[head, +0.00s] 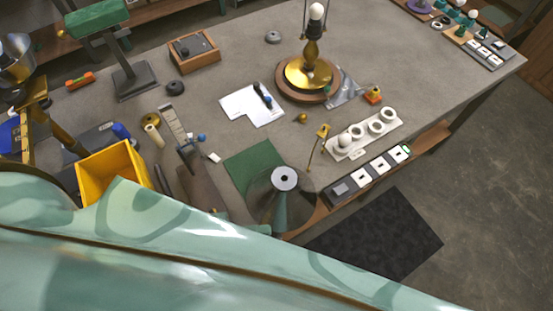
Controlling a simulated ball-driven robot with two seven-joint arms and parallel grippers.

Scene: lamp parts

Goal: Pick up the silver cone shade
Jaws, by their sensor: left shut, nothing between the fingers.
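The silver cone shade (262,198) stands on the bench near its front edge, with a pale ring around a dark hole at its top. Its shiny side mirrors teal, and my teal arm hides its lower front. My left gripper (187,153) is partly visible beyond the arm, left of the shade and apart from it. It is shut and empty. My right gripper is not in view.
A green mat (254,165) lies just behind the shade. A brass lamp base (308,74) stands farther back. A yellow bin (108,168) is at left. A white holder (366,137) and a thin brass stand (319,143) are right of the shade.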

